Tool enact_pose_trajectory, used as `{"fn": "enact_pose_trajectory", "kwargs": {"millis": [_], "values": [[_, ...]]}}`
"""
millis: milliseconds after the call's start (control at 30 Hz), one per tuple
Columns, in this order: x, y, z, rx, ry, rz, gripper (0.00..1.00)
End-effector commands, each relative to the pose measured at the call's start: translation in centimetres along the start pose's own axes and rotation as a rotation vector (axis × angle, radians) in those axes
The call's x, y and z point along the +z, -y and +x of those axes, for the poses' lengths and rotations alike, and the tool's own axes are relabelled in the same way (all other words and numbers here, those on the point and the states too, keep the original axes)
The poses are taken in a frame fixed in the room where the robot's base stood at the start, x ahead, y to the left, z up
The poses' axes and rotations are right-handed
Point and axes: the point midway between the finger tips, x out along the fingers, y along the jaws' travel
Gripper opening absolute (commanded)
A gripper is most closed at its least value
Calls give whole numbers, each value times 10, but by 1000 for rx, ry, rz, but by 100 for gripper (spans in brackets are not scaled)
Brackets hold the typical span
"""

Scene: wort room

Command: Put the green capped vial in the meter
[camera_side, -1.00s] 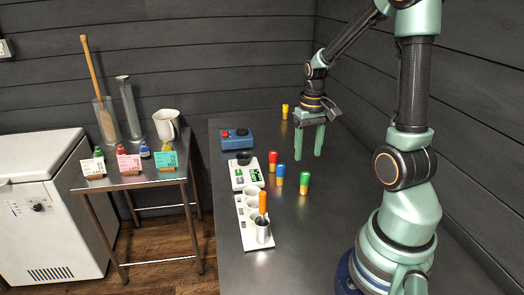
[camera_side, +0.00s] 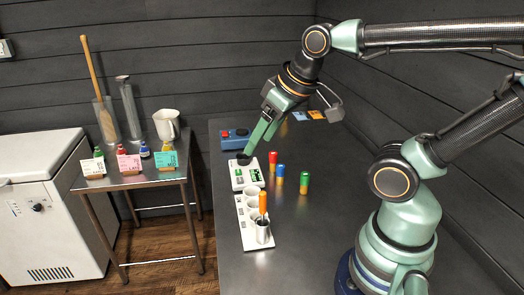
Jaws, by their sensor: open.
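The green capped vial (camera_side: 304,183) stands upright on the dark bench, with an amber body below its cap. The meter (camera_side: 247,176) is a white unit with a dark round well (camera_side: 243,159) at its far end and green marks on its face. My gripper (camera_side: 251,147) is open and tilted, its fingers pointing down and left. Its fingertips are near the meter's dark well, with the green capped vial well to the right and nearer the camera. I see nothing between the fingers; whether they touch the meter is unclear.
A red capped vial (camera_side: 272,161) and a blue capped vial (camera_side: 280,174) stand between the meter and the green one. A white rack (camera_side: 258,244) holds cups and an orange-handled tool (camera_side: 263,202). A blue box (camera_side: 230,144) sits behind the meter. The front bench is clear.

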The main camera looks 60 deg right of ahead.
Motion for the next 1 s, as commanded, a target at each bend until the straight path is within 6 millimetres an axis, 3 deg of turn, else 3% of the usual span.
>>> {"fn": "enact_pose_trajectory", "kwargs": {"millis": [467, 567, 733, 1000], "values": [[-2, -9, 4, 15, 23, 55, 69], [-3, -28, 12, 46, 72, 185, 69], [1, -82, 35, 131, 192, 537, 69], [31, -168, 70, 270, 347, 1089, 69]]}}
